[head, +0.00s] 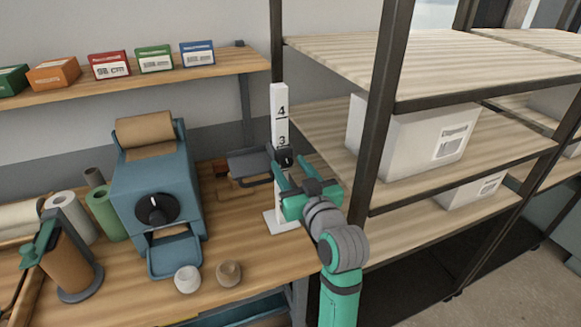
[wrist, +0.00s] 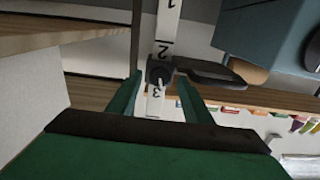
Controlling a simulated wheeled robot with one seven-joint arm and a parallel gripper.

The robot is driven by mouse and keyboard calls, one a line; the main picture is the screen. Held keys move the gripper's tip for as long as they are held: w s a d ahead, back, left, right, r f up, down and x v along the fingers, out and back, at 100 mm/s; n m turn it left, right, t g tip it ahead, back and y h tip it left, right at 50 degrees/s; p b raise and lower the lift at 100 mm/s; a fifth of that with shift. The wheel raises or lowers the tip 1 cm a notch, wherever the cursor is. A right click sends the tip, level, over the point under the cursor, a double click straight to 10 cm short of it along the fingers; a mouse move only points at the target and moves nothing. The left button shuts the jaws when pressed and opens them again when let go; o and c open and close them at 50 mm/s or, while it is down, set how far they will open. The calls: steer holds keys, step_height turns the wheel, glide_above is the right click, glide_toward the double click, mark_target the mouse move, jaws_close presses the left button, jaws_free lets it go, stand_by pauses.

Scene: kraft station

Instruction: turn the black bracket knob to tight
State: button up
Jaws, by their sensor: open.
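The black bracket knob (head: 284,160) is on a white upright post (head: 280,100) marked with numbers, near the 3. A dark bracket arm (head: 249,163) reaches left from it. In the wrist view the knob (wrist: 159,74) sits just beyond and between my fingertips, with a light pointer mark on its face. My gripper (head: 290,170) is green, open and empty, with one finger on each side of the knob's line. I cannot tell whether the fingers touch the knob. Any tight marking is too small to read.
A blue machine with a black dial (head: 157,209) stands left on the wooden bench. Two small cups (head: 188,279) are at its front. A dark rack post (head: 378,100) and shelves with white boxes (head: 415,140) stand close on the right. Several small boxes line the upper left shelf (head: 130,85).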

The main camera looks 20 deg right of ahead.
steer(key=shift+w, duration=0.2)
steer(key=shift+c, duration=0.4)
steer(key=c, duration=1)
steer(key=shift+d+m, duration=0.1)
steer(key=shift+m, duration=0.7)
steer(key=o, duration=1.1)
